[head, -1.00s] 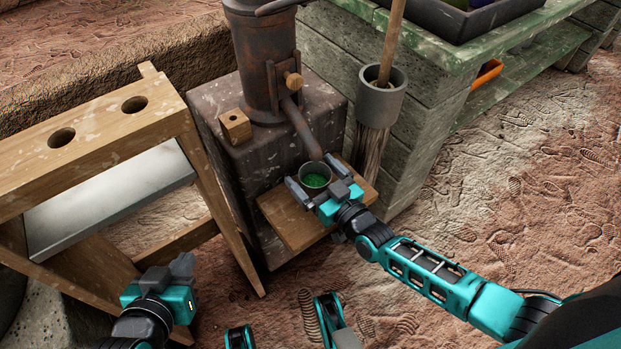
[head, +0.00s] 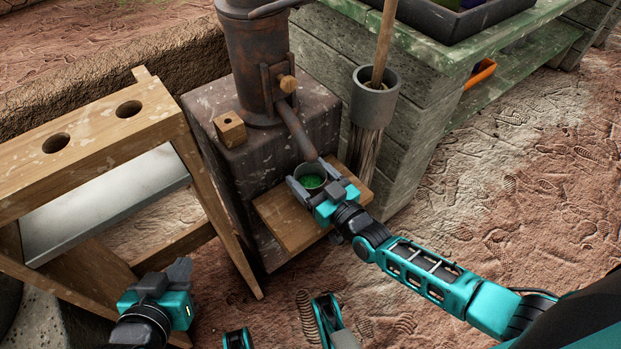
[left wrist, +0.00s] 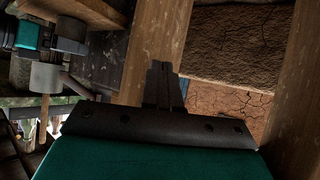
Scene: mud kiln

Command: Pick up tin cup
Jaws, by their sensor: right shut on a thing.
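The tin cup (head: 312,180), a small round cup with green inside, stands upright below the spout of the rusty metal cylinder, over the small wooden shelf (head: 283,226). My right gripper (head: 317,178) has a finger on either side of the cup and is shut on it. Its body hides the cup's near side. I cannot tell whether the cup touches the shelf. My left gripper (head: 182,268) is empty, low at the left beside the wooden stand, away from the cup. In the left wrist view its fingers (left wrist: 165,84) lie together, shut.
The rusty cylinder (head: 250,60) with its sloping spout stands on a dark block right behind the cup. A wooden cube (head: 229,128) sits on that block. A grey holder (head: 375,100) with a wooden handle is close to the right. The wooden stand (head: 90,150) fills the left.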

